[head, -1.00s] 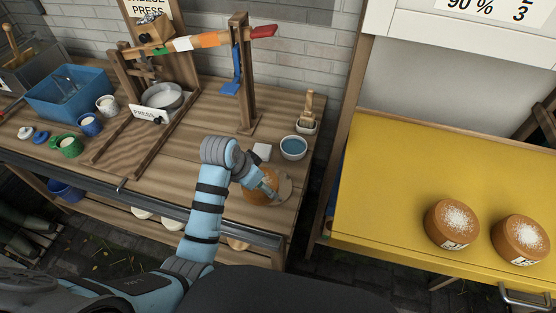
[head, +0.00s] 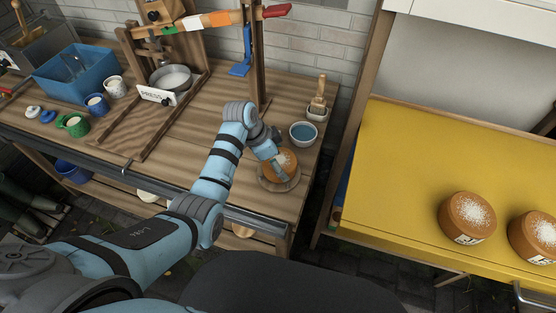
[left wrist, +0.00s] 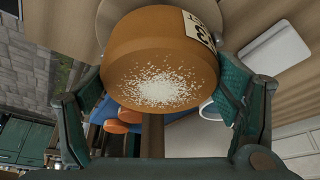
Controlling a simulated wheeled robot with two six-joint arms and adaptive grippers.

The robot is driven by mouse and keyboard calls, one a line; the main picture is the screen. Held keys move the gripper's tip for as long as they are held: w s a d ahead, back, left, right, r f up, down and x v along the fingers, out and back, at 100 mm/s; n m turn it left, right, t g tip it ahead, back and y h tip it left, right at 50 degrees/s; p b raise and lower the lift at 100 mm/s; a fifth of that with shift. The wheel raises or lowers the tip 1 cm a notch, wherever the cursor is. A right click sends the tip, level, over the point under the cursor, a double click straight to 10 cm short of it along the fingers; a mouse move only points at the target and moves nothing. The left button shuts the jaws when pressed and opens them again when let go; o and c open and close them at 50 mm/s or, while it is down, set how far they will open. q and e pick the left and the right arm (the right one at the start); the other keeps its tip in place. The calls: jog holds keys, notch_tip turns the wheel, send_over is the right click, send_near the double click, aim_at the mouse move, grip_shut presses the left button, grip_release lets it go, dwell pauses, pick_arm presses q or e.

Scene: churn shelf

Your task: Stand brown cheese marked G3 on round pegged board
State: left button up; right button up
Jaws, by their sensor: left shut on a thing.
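The brown cheese (head: 287,162) has white salt on its top and is in my left gripper (head: 275,155) near the front right of the wooden bench. In the left wrist view the cheese (left wrist: 160,62) fills the space between both fingers, and its label is partly cut off, so I cannot read it fully. The round board (head: 279,184) lies on the bench under the cheese. The cheese covers most of it, including any pegs. I cannot tell whether the cheese touches it. My right gripper is out of view.
A bowl of blue liquid (head: 303,133) and a brush in a pot (head: 317,108) stand just behind. The press (head: 171,80) is farther left. A white block (left wrist: 278,52) shows in the left wrist view. Two other cheeses (head: 467,217) (head: 535,237) sit on the yellow table (head: 400,165).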

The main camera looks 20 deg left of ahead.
pick_arm(q)
jog(key=shift+r, duration=0.1)
jog(key=shift+f, duration=0.55)
dwell(0.7)
jog(key=o, duration=1.5)
jog(key=shift+s, duration=0.1)
